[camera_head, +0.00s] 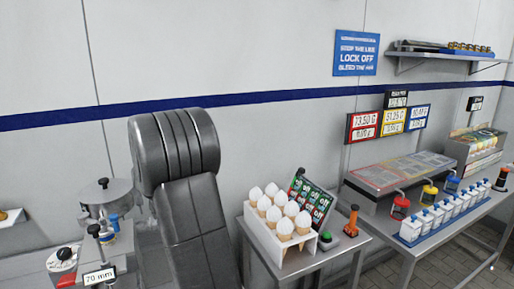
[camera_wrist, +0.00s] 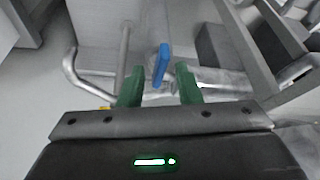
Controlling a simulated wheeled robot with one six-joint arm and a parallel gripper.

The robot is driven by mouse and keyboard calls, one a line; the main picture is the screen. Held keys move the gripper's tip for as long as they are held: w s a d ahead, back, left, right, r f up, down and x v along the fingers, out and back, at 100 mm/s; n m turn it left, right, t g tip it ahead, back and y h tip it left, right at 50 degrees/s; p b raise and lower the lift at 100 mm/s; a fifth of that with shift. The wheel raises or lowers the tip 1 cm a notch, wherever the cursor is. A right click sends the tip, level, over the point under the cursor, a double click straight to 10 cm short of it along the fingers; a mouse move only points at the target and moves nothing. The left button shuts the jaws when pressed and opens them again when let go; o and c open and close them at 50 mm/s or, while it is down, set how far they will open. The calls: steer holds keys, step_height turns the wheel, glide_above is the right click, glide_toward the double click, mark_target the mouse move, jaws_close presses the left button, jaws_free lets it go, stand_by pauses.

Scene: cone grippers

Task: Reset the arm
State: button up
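My gripper (camera_wrist: 159,85) shows in the wrist view, with two green fingers spread apart and nothing held between them. A blue upright handle (camera_wrist: 161,64) appears in the gap between the fingers, a little beyond their tips; I cannot tell how far. Metal pipes (camera_wrist: 95,70) run behind it. In the head view my dark arm (camera_head: 185,170) stands in front of the wall at centre left, folded upright. My gripper is not visible in the head view.
A steel machine with a round pot (camera_head: 108,195) stands at left. A small table holds a white rack (camera_head: 268,237) of cones, a green button and an orange-handled tool (camera_head: 351,222). A long bench (camera_head: 450,225) at right carries bottles and pumps. A shelf (camera_head: 445,55) hangs above.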

steer(key=shift+d+r+n+g+y+p, duration=0.1)
steer(key=shift+n+g+y+p, duration=0.3)
steer(key=shift+n, duration=0.55)
steer(key=shift+n+g+y+p, duration=0.15)
steer(key=shift+n+p, duration=0.3)
steer(key=shift+n, duration=0.5)
steer(key=b+v, duration=0.3)
steer(key=v, duration=1)
steer(key=shift+r, duration=0.35)
steer(key=shift+d, duration=0.15)
